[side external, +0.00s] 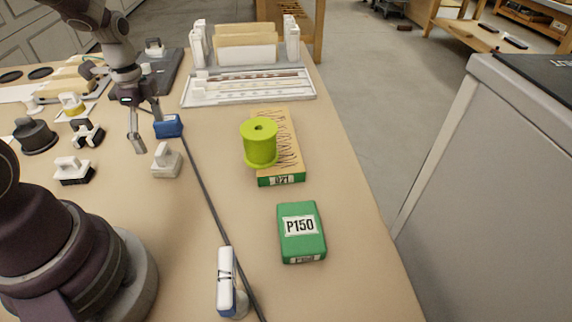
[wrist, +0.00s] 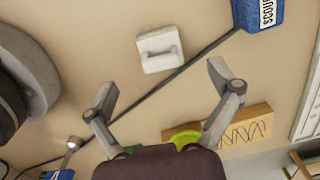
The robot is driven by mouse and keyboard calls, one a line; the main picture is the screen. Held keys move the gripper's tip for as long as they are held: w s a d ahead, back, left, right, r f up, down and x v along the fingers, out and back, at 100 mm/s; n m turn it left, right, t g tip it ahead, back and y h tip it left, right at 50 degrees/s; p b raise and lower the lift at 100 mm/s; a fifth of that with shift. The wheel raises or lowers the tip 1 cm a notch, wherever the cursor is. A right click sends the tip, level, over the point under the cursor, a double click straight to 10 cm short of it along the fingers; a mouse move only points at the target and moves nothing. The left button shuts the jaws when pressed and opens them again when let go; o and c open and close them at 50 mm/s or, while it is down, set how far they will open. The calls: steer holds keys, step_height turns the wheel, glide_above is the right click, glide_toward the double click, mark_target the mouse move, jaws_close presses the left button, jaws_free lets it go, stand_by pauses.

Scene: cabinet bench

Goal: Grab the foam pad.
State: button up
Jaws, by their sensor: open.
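No item is plainly marked as the foam pad. A tan block with dark wavy lines and a green labelled end (side external: 292,150) lies on the bench, with a lime-green spool (side external: 260,145) on it; the block also shows in the wrist view (wrist: 250,128). A green P150 block (side external: 302,240) lies nearer the camera. A blue pad (side external: 168,127) lettered SCOUR in the wrist view (wrist: 262,12) lies close to my gripper. My gripper (side external: 147,132) is open and empty above the bench; its spread fingers show in the wrist view (wrist: 165,88).
A white handled block (side external: 166,162) sits near my gripper. A long dark strip (side external: 205,195) crosses the bench to a white-and-blue item (side external: 226,280). A white rack (side external: 248,85) stands at the back. Black and white handled items crowd the left. The bench's right edge is open.

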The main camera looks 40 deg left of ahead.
mark_target(161, 148)
steer(key=f, duration=0.6)
steer(key=shift+w+d+f, duration=0.2)
steer(key=shift+d+f, duration=0.05)
steer(key=shift+d, duration=0.05)
steer(key=c, duration=1.1)
